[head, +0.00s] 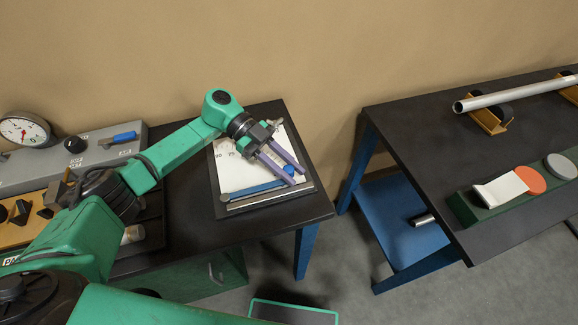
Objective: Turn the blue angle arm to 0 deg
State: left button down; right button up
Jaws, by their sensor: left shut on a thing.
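The blue angle arm (250,191) lies low across a white plate with angle marks (228,171), near its front edge and close to level with the metal strip there. Its round blue knob (289,170) is at the right end. My left gripper (296,175) reaches over the plate from the upper left, its two purple fingers shut on the knob. The fingers and wrist hide part of the plate and its scale; marks near 90 and 75 show at the upper left. My right gripper is not in view.
A gauge (25,130) and a grey panel with a black knob and blue lever (124,137) stand on the left. A second dark table (420,140) on the right holds a metal pipe (520,94) and a green block with discs (500,197). A floor gap separates the tables.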

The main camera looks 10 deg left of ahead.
pick_arm(q)
jog(key=shift+r, duration=0.1)
jog(key=c, duration=0.6)
grip_release()
jog(key=shift+w+a, duration=0.15)
jog(key=shift+a, duration=0.15)
jog(key=b+v, duration=0.5)
jog(key=v, duration=0.5)
jog(key=shift+w+a, duration=0.1)
jog(key=shift+r+v, duration=0.15)
jog(key=shift+v, duration=0.75)
jog(key=shift+r+v, duration=0.15)
jog(key=shift+v, duration=0.8)
